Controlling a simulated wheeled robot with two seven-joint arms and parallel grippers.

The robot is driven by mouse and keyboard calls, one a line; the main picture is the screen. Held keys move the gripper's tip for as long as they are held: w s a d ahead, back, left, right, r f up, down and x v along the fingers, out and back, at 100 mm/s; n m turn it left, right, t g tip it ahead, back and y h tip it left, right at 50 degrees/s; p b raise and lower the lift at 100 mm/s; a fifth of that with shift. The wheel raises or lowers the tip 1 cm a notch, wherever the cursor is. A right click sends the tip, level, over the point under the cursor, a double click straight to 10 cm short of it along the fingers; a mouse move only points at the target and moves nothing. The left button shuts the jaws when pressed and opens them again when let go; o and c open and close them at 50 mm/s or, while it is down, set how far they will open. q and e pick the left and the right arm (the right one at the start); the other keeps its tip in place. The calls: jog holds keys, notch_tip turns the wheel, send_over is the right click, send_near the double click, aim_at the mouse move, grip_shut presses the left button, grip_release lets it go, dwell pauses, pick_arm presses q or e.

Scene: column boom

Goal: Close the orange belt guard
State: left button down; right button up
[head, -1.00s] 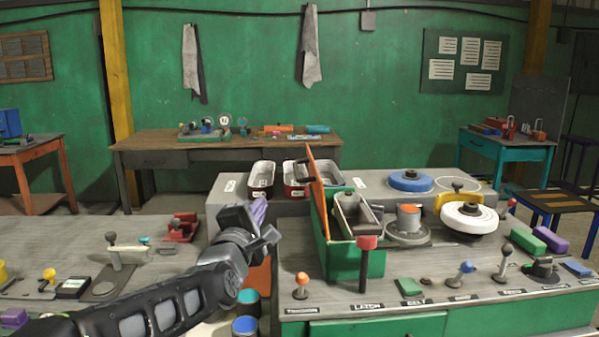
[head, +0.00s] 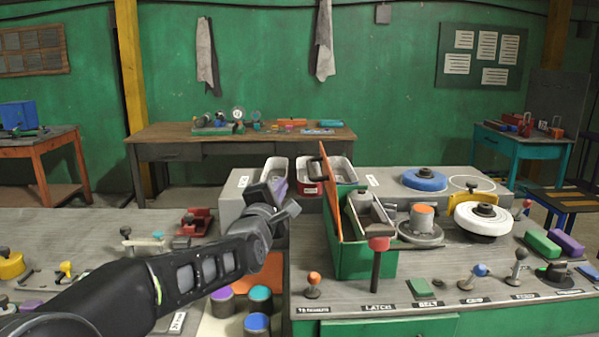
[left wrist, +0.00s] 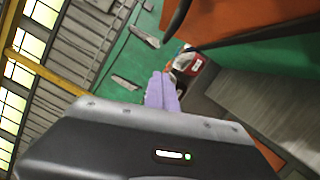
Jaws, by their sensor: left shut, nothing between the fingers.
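The orange belt guard (head: 331,195) stands open, nearly upright, along the left side of the green belt housing (head: 365,262). A dark handle shows near its upper edge. The housing's top is open, with grey parts inside. In the left wrist view a large orange panel, which looks like the guard (left wrist: 250,18), crosses the top right, with a dark curved handle. My left gripper (head: 281,187) is shut and empty, left of the guard and apart from it. Its purple fingers (left wrist: 162,92) show together in the left wrist view. My right gripper is not in view.
A red-topped lever (head: 378,244) stands in front of the housing by the LATCH label. An orange-topped knob (head: 313,279) is left of it. Metal bins (head: 312,188) stand behind the guard. Coloured cups (head: 257,324) stand below my left forearm. A white-rimmed wheel (head: 483,222) is at right.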

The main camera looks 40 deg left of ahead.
pick_arm(q)
jog(key=w+p, duration=0.1)
jog(key=w+d+r+p, duration=0.1)
jog(key=w, duration=0.3)
jog(key=shift+w+d+r+p, duration=0.15)
jog(key=shift+d+r+p, duration=0.15)
jog(key=shift+d+p, duration=0.1)
